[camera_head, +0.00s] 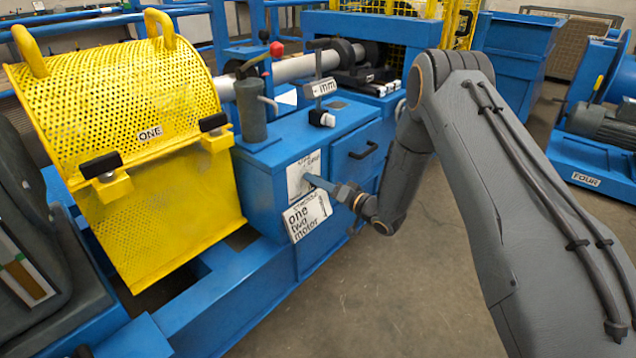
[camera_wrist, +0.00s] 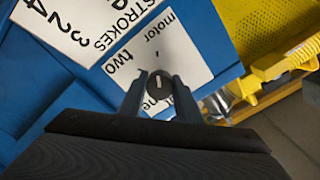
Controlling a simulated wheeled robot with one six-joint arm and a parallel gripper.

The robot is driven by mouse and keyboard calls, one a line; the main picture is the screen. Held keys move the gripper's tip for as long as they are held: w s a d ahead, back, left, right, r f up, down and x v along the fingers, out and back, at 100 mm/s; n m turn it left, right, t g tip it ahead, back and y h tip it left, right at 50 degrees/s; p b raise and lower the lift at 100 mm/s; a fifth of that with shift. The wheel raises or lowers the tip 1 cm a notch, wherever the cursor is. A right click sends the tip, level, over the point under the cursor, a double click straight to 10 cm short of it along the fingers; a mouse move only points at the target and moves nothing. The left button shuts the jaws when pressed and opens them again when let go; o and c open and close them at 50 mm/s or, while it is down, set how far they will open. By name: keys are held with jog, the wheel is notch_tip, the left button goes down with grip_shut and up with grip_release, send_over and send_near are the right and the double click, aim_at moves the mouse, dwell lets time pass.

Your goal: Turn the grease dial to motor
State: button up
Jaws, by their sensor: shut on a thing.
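The grease dial is a small dark round knob (camera_wrist: 158,83) with a white line, in the middle of the wrist view. It sits on a white plate (camera_wrist: 190,50) with the words "motor", "two" and, partly hidden, "one", seen turned. The white line runs roughly up and down in that view; I cannot tell which word it marks. My gripper (camera_wrist: 160,95) has a finger on each side of the knob and is shut on it. In the head view my gripper (camera_head: 318,183) reaches the dial plate (camera_head: 300,172) on the blue cabinet from the right; the knob is hidden there.
A yellow perforated guard (camera_head: 130,90) stands left. A drawer handle (camera_head: 363,150) is right of the dial. The floor (camera_head: 330,300) in front is clear.

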jog(key=shift+s+a+f, duration=0.15)
jog(key=shift+s, duration=0.05)
jog(key=o, duration=1.1)
jog(key=shift+c, duration=0.2)
jog(key=shift+w, duration=0.1)
jog(key=shift+d, duration=0.3)
jog(key=v, duration=0.7)
jog(key=shift+s+p, duration=0.25)
jog(key=shift+p, duration=0.15)
jog(key=shift+d, duration=0.1)
